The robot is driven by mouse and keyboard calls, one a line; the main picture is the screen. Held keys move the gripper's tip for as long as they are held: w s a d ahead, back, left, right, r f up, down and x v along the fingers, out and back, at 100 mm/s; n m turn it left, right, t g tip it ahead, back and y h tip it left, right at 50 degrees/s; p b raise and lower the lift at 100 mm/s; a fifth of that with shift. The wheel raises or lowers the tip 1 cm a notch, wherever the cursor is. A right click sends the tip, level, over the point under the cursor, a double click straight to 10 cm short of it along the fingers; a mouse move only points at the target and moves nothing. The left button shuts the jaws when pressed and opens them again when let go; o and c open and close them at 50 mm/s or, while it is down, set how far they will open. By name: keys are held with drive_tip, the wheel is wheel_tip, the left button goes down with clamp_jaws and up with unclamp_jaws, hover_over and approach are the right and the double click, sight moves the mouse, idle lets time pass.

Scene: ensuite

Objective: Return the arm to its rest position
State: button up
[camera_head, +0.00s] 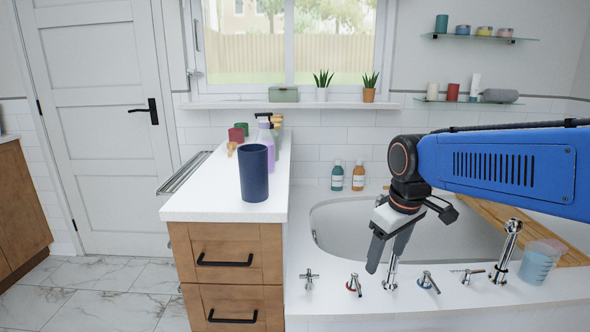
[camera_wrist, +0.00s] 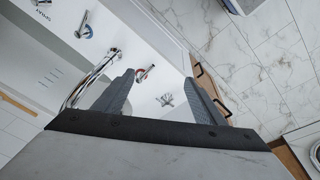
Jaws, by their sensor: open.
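My arm, with its blue link, reaches in from the right in the head view. My gripper (camera_head: 383,256) points down above the front rim of the bathtub (camera_head: 345,235), near the chrome spout (camera_head: 391,271). The gripper is open and empty. Whether a finger touches the spout cannot be told.
A white-topped wooden cabinet (camera_head: 222,207) stands left of the tub, with a dark blue cup (camera_head: 253,173) near its front. Tap handles (camera_head: 428,282) and a clear blue cup (camera_head: 538,262) stand on the tub deck. The marble floor (camera_head: 100,290) at left is clear.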

drive_tip(key=s+d+f+m+t, duration=0.1)
drive_tip(key=s+d+f+m, duration=0.2)
drive_tip(key=s, duration=0.6)
drive_tip(key=s+d+f+m+t, duration=0.1)
drive_tip(key=s+d+f+m, duration=0.2)
drive_tip(key=s, duration=0.6)
drive_tip(key=shift+d+f+m, duration=0.4)
drive_tip(key=shift+d+f, duration=0.05)
drive_tip(key=shift+d, duration=0.6)
